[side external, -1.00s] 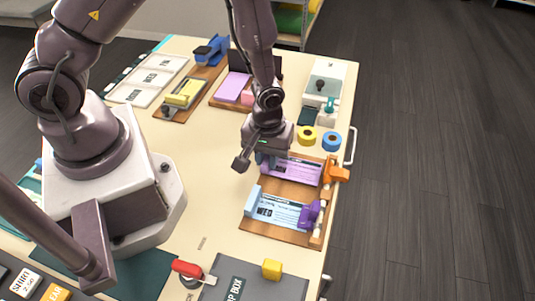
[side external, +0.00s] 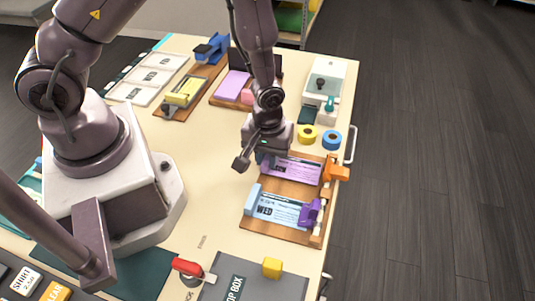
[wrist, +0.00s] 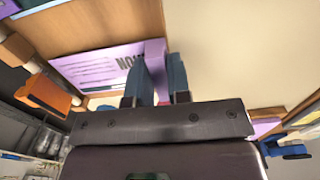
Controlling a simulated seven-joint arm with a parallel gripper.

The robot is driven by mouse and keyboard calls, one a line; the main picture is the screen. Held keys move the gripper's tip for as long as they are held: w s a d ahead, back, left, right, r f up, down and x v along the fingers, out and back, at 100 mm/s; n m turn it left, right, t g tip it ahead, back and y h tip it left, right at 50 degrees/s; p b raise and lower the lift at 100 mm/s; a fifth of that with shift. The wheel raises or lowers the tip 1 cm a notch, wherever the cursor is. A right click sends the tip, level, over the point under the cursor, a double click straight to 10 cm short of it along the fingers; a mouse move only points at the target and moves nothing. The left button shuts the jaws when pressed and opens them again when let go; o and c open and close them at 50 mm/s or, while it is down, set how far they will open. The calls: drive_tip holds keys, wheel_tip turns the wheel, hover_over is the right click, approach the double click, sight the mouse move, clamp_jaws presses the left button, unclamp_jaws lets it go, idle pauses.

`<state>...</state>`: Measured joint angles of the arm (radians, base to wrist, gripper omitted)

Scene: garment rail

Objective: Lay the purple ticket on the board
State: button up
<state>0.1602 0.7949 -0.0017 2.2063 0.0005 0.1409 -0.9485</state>
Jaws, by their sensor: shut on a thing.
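The purple ticket (side external: 292,168) is over the far half of the brown wooden board (side external: 283,190), flat or nearly so. I cannot tell whether it fully touches the wood. My gripper (side external: 264,160) is at the ticket's left end, pointing down. In the wrist view the purple ticket (wrist: 95,66) reaches away to the left, and its raised purple end (wrist: 155,58) sits between the blue fingers of my gripper (wrist: 156,80), which are shut on it. An orange clip (side external: 337,170) stands at the ticket's right end.
A light-blue ticket (side external: 278,209) lies on the board's near half, with a purple clip (side external: 310,211) at its right end. Yellow (side external: 307,134) and blue (side external: 332,140) tape rolls stand behind the board. The table left of the board is clear.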

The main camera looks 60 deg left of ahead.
drive_tip(key=shift+f, duration=0.1)
idle(0.6)
drive_tip(key=o, duration=1.4)
drive_tip(key=shift+c, duration=0.2)
drive_tip(key=shift+r, duration=2.5)
drive_tip(key=shift+r, duration=2.5)
